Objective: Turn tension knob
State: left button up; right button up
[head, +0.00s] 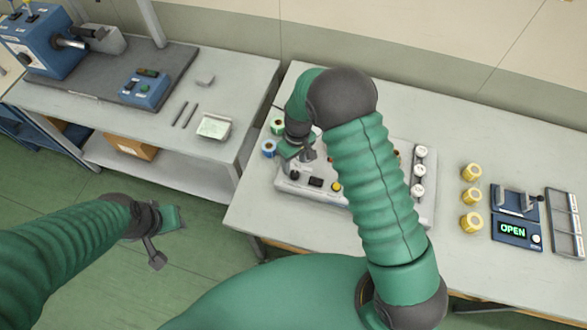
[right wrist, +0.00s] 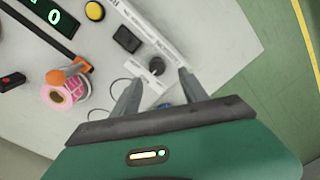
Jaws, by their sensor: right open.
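The rewinder (head: 427,200) is a light grey machine on the right-hand table. In the right wrist view a dark round knob (right wrist: 155,66) with a pale mark stands on its panel, beside a black rectangle (right wrist: 127,39) and a yellow button (right wrist: 95,11). A dark knob (head: 294,175) shows at the panel's left end in the head view. My right gripper (right wrist: 160,76) is open, its fingers on either side of the knob in the picture; contact cannot be told. My left gripper (head: 163,238) hangs over the floor away from the tables; its jaw state is unclear.
A green spool (head: 277,126) and a blue spool (head: 268,148) are by the machine's left end. White rolls (head: 419,171) stand on its right side. Yellow rolls (head: 471,196) and a box reading OPEN (head: 513,231) are farther right. The left table (head: 240,85) holds other equipment.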

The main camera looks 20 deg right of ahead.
aim_at(295, 173)
jog(key=f, duration=0.5)
jog(key=shift+w+d+f+p, duration=0.25)
jog(key=shift+d+f+p, duration=0.1)
jog(key=shift+d+f, duration=0.05)
jog(key=shift+s+f, duration=0.15)
jog(key=shift+f, duration=0.2)
jog(key=shift+s+a+r, duration=0.1)
jog(key=shift+a, duration=0.3)
jog(key=c, duration=0.4)
jog(key=shift+d, duration=0.25)
grip_shut()
